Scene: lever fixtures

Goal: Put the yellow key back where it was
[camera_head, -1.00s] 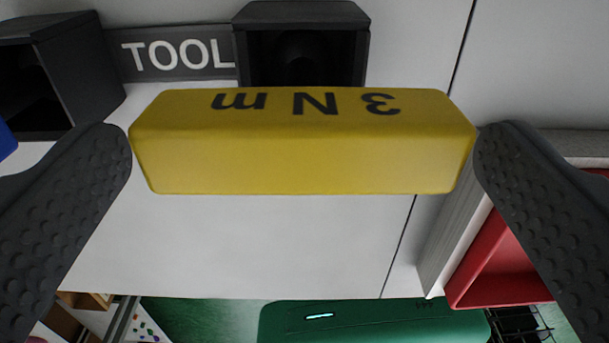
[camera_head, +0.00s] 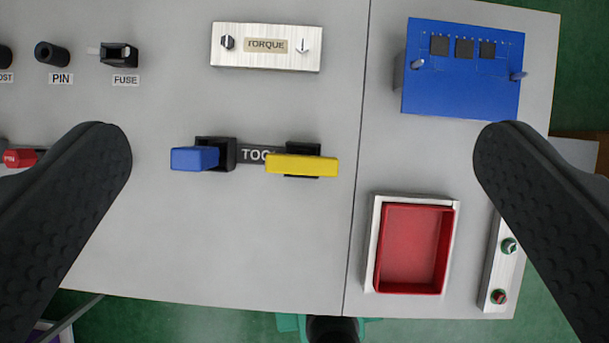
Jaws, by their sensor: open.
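The yellow key (camera_head: 302,165) shows in the head view as a long bar at the right end of the TOOL holder (camera_head: 257,154). It lies across a black socket (camera_head: 303,150), most of which it hides. Whether it is fully seated cannot be told from this angle. My gripper (camera_head: 303,145) is open and empty, its two dark fingers wide apart to the left and right of the holder. The key appears small and well away from the fingers, touching neither.
A blue key (camera_head: 195,158) sits in the left TOOL socket. A TORQUE block (camera_head: 266,46) is above, a blue board (camera_head: 463,66) upper right, and a red tray (camera_head: 413,248) lower right. PIN (camera_head: 52,54) and FUSE (camera_head: 119,54) fixtures are upper left. The panel below the keys is clear.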

